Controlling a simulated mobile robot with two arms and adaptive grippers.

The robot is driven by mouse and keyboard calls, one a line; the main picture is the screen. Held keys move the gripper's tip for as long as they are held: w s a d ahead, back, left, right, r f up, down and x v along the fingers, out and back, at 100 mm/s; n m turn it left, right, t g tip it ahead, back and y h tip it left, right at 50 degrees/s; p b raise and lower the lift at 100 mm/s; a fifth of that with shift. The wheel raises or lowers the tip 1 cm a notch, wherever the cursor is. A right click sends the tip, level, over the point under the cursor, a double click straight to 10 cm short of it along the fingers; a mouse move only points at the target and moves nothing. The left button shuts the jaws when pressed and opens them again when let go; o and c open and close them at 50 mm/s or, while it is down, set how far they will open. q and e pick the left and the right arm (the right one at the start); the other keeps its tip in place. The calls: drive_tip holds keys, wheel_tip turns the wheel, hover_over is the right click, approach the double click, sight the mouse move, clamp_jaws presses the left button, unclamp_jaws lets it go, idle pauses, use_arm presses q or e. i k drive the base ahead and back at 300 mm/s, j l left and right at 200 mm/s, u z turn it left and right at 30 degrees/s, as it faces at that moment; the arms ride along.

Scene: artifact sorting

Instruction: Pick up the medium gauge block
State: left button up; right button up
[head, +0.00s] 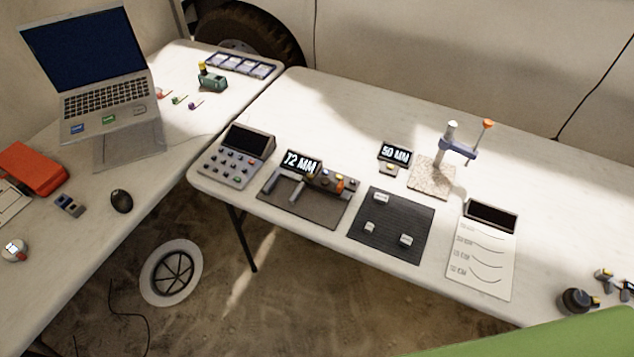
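Three small light-grey gauge blocks lie apart on a dark ribbed mat (388,222) on the right-hand table. The longest-looking block (381,198) is near the mat's back edge. The smallest-looking block (369,227) is at the front left. The block of in-between size (405,240) is at the front right and looks like the medium gauge block, though the sizes are close. Neither of my grippers shows in the head view, and nothing touches the blocks.
A measuring device with a 72 MM display (301,162) stands left of the mat. A stand gauge (459,149) and a 50 MM display (394,153) are behind. A marked sheet (482,255) lies right. Left are a keypad box (236,157) and laptop (100,80).

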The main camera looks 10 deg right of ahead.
sight(405, 240)
drive_tip(key=z, duration=1.05)
